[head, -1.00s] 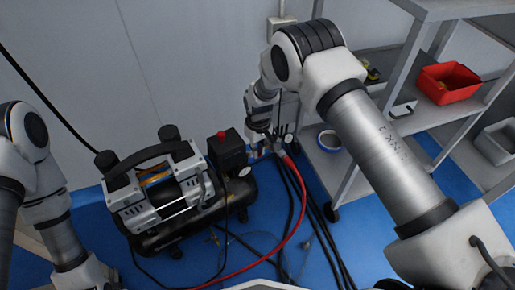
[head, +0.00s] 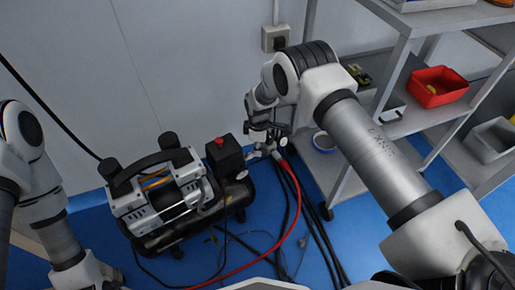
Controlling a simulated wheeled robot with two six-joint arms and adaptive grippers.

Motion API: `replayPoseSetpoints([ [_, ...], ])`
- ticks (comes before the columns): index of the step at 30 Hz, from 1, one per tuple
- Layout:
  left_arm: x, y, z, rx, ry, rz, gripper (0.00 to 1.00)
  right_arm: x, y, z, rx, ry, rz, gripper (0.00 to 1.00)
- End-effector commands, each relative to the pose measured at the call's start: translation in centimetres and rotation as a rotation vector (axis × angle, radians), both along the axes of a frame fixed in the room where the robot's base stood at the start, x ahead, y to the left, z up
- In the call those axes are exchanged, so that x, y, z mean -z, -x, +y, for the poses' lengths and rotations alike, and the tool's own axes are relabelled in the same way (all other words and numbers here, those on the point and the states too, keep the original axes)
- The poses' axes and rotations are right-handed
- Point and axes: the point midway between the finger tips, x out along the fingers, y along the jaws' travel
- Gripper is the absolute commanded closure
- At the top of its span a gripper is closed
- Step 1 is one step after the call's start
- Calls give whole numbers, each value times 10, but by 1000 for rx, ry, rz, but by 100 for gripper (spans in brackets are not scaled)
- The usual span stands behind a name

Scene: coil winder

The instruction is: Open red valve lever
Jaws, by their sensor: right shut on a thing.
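The compressor (head: 165,200) stands on the blue floor against the wall, with a black box and red knob (head: 219,141) at its right end. The metal valve fitting (head: 264,150) is right of that box, where the red hose (head: 297,212) joins. My right gripper (head: 267,134) is at the fitting, pointing down, shut on what appears to be the red valve lever. The lever itself is hidden by the fingers or too small to make out, so its angle cannot be told. My left arm is at the left edge; its gripper is out of view.
A grey shelf rack (head: 345,180) stands close on the right, with a red bin (head: 437,88) and a blue tape roll (head: 325,141). Black cables (head: 318,235) and the red hose cross the floor. A wall socket (head: 274,38) is behind.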

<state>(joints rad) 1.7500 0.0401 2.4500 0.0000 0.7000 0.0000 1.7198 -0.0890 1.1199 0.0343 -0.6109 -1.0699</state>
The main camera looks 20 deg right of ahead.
Motion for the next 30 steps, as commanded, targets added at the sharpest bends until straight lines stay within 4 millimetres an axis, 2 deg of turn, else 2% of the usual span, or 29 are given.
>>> replayPoseSetpoints([
  [18,5,0,0,0,0,0,49,1,-17,-3,-537,0,0,100],
  [30,8,0,0,0,0,0,49,1,-21,-2,-689,0,1,100],
])
